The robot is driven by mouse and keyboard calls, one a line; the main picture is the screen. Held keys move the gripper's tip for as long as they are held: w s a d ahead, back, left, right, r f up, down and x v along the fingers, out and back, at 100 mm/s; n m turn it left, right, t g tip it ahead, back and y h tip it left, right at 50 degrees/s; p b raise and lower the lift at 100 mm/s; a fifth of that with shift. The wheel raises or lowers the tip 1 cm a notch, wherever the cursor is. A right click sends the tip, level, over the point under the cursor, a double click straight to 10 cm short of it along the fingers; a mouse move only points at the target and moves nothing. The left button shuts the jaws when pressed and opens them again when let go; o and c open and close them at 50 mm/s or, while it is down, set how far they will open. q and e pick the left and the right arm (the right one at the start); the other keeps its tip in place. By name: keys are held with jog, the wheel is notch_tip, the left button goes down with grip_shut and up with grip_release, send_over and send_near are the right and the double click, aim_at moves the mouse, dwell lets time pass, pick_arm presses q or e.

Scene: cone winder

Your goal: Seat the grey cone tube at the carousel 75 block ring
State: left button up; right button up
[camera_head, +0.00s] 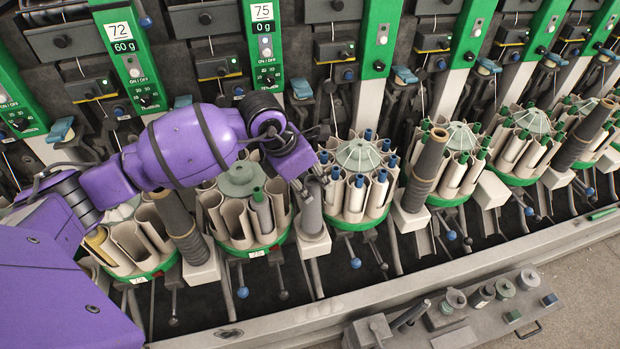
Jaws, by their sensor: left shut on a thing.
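The grey cone tube (311,210) stands roughly upright over the pale block (315,245) to the right of the carousel labelled 75 (240,215). Its lower end meets the block's top in the picture; I cannot tell whether it sits fully in the ring, which is hidden. My left gripper (314,181) reaches down from the purple arm and is shut on the tube's upper end. The fingers are small and dark and partly hide the tube's top. My right gripper is not in view.
A carousel with blue-tipped tubes (359,185) stands close on the right of the held tube. Tall dark cones (425,170) stand on neighbouring blocks. Green-and-white winder panels (265,45) rise behind. A grey tray of parts (455,310) lies at the front, beyond the machine's rail.

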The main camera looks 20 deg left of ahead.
pick_arm(q)
jog(key=shift+f+b, duration=0.45)
jog(key=shift+f, duration=0.7)
jog(key=o, duration=1.1)
jog(key=shift+o, duration=0.2)
jog(key=shift+r, duration=0.1)
jog(key=v, duration=1.1)
jog(key=shift+r, duration=0.4)
jog(key=shift+s, duration=0.1)
